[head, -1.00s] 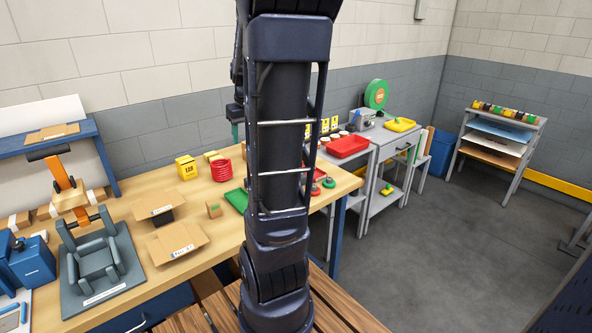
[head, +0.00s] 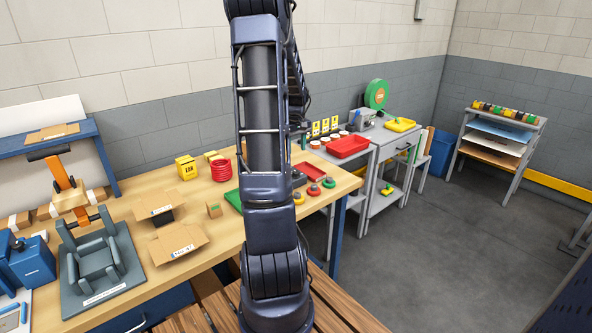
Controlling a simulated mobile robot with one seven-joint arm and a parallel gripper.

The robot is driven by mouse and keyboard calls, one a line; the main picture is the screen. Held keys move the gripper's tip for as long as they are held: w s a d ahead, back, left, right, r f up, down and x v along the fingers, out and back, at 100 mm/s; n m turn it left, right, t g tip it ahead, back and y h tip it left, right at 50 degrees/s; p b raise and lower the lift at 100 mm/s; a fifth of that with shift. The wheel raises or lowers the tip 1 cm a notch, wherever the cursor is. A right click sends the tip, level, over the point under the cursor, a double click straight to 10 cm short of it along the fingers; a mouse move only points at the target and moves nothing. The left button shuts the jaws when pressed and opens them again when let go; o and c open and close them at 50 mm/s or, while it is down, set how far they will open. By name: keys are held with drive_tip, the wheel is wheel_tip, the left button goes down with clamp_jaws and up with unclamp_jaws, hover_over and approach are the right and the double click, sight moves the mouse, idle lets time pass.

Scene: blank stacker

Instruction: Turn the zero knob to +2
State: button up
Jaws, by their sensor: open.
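I cannot make out the zero knob or its marks for certain at this size. A green round dial (head: 376,94) with an orange centre stands at the back of the grey bench, behind a small grey device (head: 362,118); any knob there is too small to tell. My arm rises through the middle of the view and folds down behind itself. My gripper (head: 303,142) shows only as a small part at the arm's far lower end, right of the upright link. It is open, above the far side of the wooden bench and well short of the dial.
The wooden bench (head: 222,226) holds cardboard trays, a red coil (head: 221,170), and yellow, red and green round pieces near its right end. Floor at right (head: 440,260) is clear.

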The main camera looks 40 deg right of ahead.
sight(296, 171)
wheel_tip(296, 171, down, 11)
drive_tip(key=shift+r, duration=0.2)
idle(0.3)
drive_tip(key=c, duration=1)
